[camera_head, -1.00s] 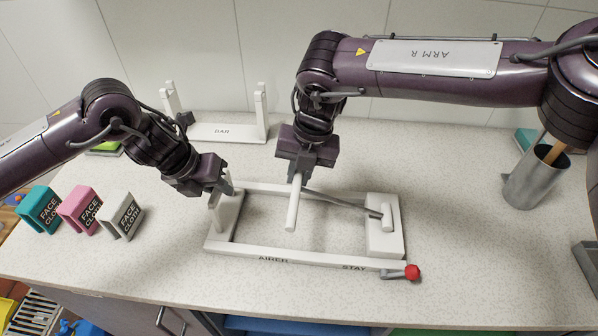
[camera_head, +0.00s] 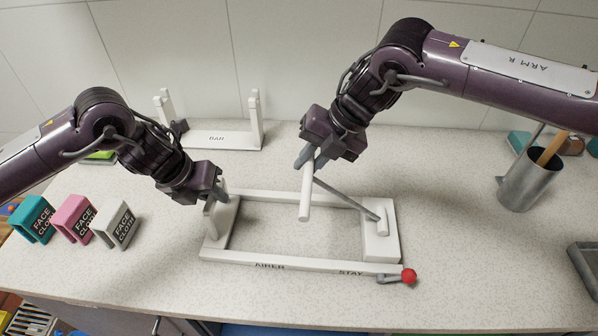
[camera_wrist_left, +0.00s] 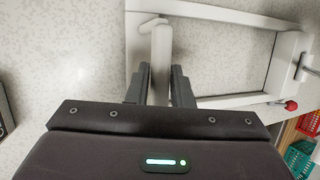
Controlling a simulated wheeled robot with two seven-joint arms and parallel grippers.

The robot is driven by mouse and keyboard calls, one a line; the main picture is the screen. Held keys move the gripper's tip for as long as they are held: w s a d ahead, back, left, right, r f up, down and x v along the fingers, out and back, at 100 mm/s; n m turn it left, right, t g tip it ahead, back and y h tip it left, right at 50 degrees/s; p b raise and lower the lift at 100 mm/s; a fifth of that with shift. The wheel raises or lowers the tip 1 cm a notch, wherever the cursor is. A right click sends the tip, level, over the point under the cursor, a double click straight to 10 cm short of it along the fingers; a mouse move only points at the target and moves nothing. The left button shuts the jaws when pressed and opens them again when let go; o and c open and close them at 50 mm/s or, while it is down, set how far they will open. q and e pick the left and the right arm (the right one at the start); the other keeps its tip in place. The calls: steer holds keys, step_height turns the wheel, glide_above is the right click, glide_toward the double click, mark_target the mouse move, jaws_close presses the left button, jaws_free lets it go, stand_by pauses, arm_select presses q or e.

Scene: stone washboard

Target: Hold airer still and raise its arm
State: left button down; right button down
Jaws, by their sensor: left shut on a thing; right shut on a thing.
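The airer (camera_head: 310,266) is a white rectangular frame lying on the counter, marked AIRER and STAY along its front rail. My left gripper (camera_head: 213,203) is shut on the white upright post at its left end; in the left wrist view the post (camera_wrist_left: 161,45) runs between the fingers (camera_wrist_left: 160,82). The airer's arm is a grey rod (camera_head: 343,197) rising leftward from the hinge block (camera_head: 380,238) at the right end, with a white crossbar (camera_head: 305,200) at its free end. My right gripper (camera_head: 309,164) is shut on the crossbar, held above the frame. A red knob (camera_head: 409,276) sits at the front right corner.
Teal, pink and white face cloth holders (camera_head: 118,227) stand at the left. A white stand marked BAR (camera_head: 215,139) is behind my left gripper. A grey cup with a wooden-handled tool (camera_head: 527,180) stands at the right. The counter between airer and cup is clear.

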arm_select(q)
steer(key=shift+a+f, duration=0.1)
steer(key=shift+f, duration=0.05)
steer(key=shift+s, duration=0.1)
arm_select(e)
steer(key=d+r+y, duration=0.3)
steer(key=d+y, duration=0.2)
steer(key=d, duration=0.3)
steer(key=d+r+y, duration=0.4)
steer(key=d+y, duration=0.1)
steer(key=d, duration=0.3)
steer(key=shift+w+r, duration=0.2)
steer(key=shift+r, duration=0.1)
steer(key=shift+d, duration=0.1)
steer(key=c, duration=1.6)
jaws_free()
steer(key=shift+o, duration=0.7)
steer(key=d+r, duration=0.1)
steer(key=d, duration=1.1)
steer(key=shift+r, duration=0.3)
